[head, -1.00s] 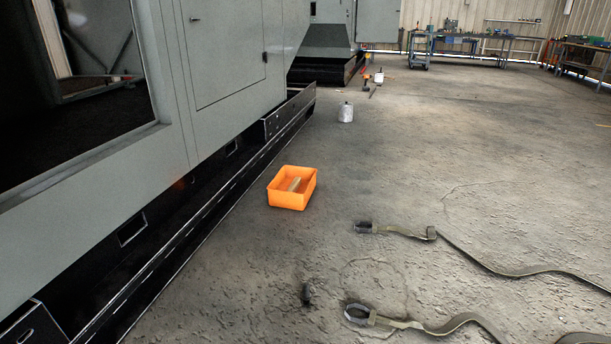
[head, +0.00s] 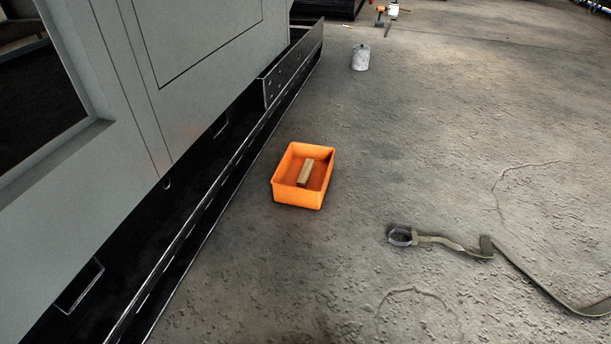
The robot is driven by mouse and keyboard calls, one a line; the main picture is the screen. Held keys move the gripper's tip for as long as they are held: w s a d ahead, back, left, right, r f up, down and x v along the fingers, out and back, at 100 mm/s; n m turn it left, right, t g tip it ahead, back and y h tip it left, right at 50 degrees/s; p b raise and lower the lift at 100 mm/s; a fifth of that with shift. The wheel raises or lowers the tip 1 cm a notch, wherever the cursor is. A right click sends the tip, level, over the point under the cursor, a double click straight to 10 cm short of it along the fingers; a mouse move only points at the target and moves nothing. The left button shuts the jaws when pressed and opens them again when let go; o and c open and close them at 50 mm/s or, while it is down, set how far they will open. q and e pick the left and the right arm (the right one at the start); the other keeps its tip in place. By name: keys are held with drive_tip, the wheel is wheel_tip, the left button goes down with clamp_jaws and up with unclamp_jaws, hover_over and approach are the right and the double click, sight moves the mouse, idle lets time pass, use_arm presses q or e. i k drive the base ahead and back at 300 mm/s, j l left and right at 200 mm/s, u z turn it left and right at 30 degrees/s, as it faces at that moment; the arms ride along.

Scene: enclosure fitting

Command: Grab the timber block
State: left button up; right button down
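The timber block (head: 306,172) is a light brown wooden bar. It lies inside an orange bin (head: 297,197) that stands open on the concrete floor, near the middle of the head view. The block leans or lies lengthwise towards the back of the bin; I cannot tell exactly how it rests. Neither of my grippers shows in the head view.
A grey enclosure (head: 205,50) with a black base rail (head: 225,180) runs along the left. A white canister (head: 361,57) stands behind the bin. A strap (head: 450,243) with a metal end lies at the right. Floor around the bin is clear.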

sight(303, 181)
drive_tip(key=i+j, duration=0.3)
drive_tip(key=j, duration=0.2)
drive_tip(key=i+j+u, duration=0.2)
drive_tip(key=i, duration=0.4)
drive_tip(key=i+j+u, duration=0.15)
drive_tip(key=i, duration=0.4)
drive_tip(key=i+l, duration=0.25)
drive_tip(key=l, duration=0.15)
drive_tip(key=i+l+u, duration=0.15)
drive_tip(key=i+l, duration=0.35)
drive_tip(key=l, duration=0.3)
drive_tip(key=i+l+u, duration=0.15)
drive_tip(key=l, duration=0.25)
drive_tip(key=i, duration=0.1)
